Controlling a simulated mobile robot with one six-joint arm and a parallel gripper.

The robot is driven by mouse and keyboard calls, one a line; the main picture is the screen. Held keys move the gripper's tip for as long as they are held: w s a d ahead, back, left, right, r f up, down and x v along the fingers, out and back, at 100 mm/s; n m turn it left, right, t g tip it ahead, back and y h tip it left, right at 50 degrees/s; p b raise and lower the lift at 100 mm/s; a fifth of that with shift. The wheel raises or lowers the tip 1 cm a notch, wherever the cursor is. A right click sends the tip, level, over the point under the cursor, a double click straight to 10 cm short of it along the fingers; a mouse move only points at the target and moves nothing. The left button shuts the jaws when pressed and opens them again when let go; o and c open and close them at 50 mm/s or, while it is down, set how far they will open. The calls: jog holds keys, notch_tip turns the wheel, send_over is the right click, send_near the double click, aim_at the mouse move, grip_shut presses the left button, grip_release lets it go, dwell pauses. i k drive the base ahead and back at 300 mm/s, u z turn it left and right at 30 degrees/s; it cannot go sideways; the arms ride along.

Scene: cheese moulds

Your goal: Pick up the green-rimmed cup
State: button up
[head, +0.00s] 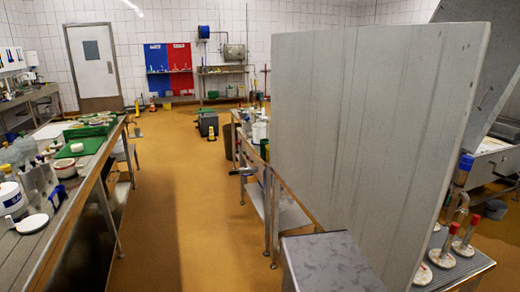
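I cannot make out a green-rimmed cup for certain in the head view. A small pale item (77,147) sits on green trays on the left bench, but it is too small to tell whether it is a cup. A white pot with a reddish rim (65,170) stands in front of it on the same bench. My gripper is not in view.
The left bench (62,222) is crowded, with a white tub (11,200) near its front. A large grey panel (370,140) blocks much of the right side and hides what is behind it. The ochre floor (185,200) between is clear.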

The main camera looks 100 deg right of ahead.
aim_at(264, 146)
jog(key=u, duration=0.35)
jog(key=k, duration=0.15)
jog(key=z, duration=3.45)
jog(key=i, duration=1.85)
jog(key=u, duration=0.2)
